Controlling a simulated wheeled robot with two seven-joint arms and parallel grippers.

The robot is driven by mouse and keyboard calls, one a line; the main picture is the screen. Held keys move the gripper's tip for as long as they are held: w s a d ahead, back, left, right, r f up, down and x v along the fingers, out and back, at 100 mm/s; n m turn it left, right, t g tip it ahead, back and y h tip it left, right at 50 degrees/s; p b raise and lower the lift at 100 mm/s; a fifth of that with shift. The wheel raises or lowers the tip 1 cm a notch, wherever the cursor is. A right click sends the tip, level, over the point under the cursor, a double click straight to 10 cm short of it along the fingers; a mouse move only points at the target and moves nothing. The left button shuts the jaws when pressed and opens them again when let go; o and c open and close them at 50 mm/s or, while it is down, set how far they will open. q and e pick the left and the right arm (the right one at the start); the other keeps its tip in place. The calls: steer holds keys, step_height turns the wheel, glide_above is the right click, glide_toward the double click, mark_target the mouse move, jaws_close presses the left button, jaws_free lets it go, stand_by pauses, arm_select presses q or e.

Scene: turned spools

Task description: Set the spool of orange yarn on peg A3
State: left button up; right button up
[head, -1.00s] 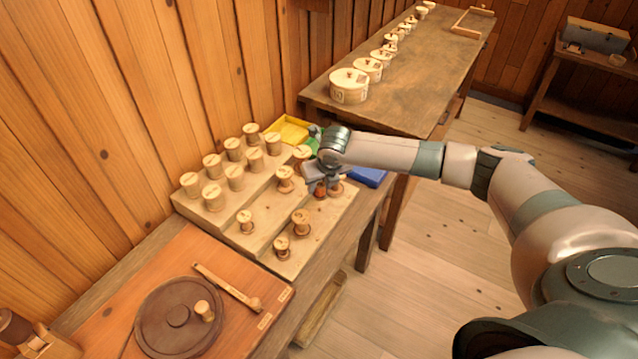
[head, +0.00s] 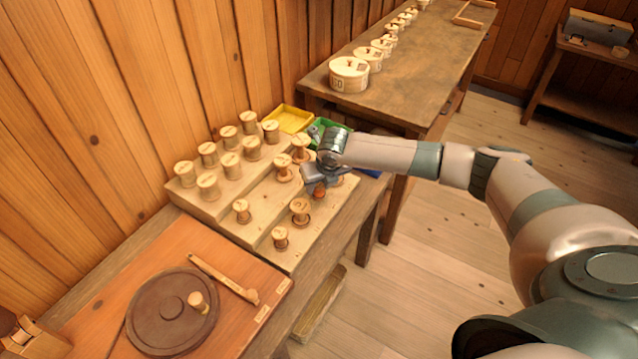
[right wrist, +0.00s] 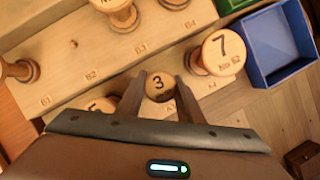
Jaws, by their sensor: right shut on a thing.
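The spool of orange yarn (head: 319,192) is in my right gripper (head: 318,184), low over the front step of the wooden rack. In the right wrist view its round top (right wrist: 158,85), marked 3, sits between the two fingers (right wrist: 160,82). The spool is in line between a spool marked 5 (right wrist: 99,106) and a spool marked 7 (right wrist: 220,52), which stands by the A4 label. Peg A3 is hidden under the held spool and gripper. I cannot tell whether the spool touches the step. My left gripper is not in view.
The stepped rack (head: 258,225) carries several other spools on its steps. Yellow (head: 290,117), green and blue trays (right wrist: 275,45) lie beyond the rack. A board with a dark round turntable (head: 170,335) lies nearer.

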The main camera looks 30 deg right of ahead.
steer(key=shift+f, duration=0.15)
steer(key=shift+w, duration=0.1)
stand_by(0.6)
steer(key=shift+f+p, duration=0.25)
steer(key=shift+p, duration=0.15)
steer(key=shift+p, duration=0.65)
stand_by(1.5)
steer(key=shift+f+b, duration=0.35)
steer(key=shift+f, duration=0.2)
stand_by(0.5)
steer(key=o, duration=0.7)
steer(key=shift+o, duration=0.2)
